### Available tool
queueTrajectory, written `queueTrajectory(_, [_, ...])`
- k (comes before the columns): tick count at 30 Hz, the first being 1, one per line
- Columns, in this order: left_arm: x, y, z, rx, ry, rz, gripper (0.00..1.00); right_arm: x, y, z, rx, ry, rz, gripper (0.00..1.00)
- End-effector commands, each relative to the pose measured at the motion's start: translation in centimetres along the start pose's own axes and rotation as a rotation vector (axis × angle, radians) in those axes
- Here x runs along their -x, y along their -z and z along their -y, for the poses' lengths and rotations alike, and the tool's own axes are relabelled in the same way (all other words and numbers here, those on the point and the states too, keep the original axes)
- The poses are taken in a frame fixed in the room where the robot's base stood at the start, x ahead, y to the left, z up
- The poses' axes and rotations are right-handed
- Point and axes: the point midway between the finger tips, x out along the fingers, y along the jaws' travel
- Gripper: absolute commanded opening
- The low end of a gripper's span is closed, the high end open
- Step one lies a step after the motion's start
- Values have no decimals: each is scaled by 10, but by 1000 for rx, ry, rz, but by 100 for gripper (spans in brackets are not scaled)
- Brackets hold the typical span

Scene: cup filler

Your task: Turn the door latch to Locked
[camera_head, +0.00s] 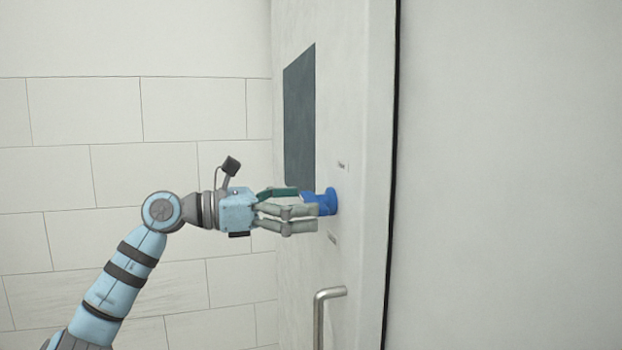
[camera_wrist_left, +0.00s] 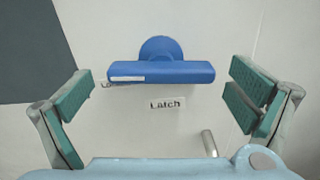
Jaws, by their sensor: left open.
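The blue door latch (camera_head: 330,202) is mounted on the pale door panel. In the left wrist view the latch (camera_wrist_left: 160,71) has a round base and a wide bar, which lies level in that picture. A white strip marks the bar's left end. My left gripper (camera_head: 303,210) comes in from the left and is right at the latch in the head view. In the left wrist view its green-padded fingers (camera_wrist_left: 165,98) are spread wide, one on each side of the bar, with gaps between. My right gripper is not in view.
A "Latch" label (camera_wrist_left: 166,104) sits below the bar, and another label is partly hidden behind its left end. A metal door handle (camera_head: 320,315) stands below the latch. A dark window panel (camera_head: 299,118) is above it. A tiled wall (camera_head: 90,180) lies to the left.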

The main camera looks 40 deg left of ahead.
Motion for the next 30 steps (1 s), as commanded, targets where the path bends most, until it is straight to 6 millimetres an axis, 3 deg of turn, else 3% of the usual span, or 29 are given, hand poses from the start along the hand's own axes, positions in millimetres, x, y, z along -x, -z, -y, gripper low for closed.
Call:
queueTrajectory(1, [-7,-5,0,2,3,2,100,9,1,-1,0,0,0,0])
queueTrajectory(4, [-16,-2,0,2,1,1,100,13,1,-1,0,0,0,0])
queueTrajectory(12, [-19,2,0,1,-1,-1,100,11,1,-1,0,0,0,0])
queueTrajectory(14, [-19,2,0,1,-1,-1,94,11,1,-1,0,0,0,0])
queueTrajectory(21, [-19,2,0,1,-1,-1,55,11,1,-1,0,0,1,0])
queueTrajectory(30, [-19,1,0,104,0,-1,55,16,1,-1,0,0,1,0])
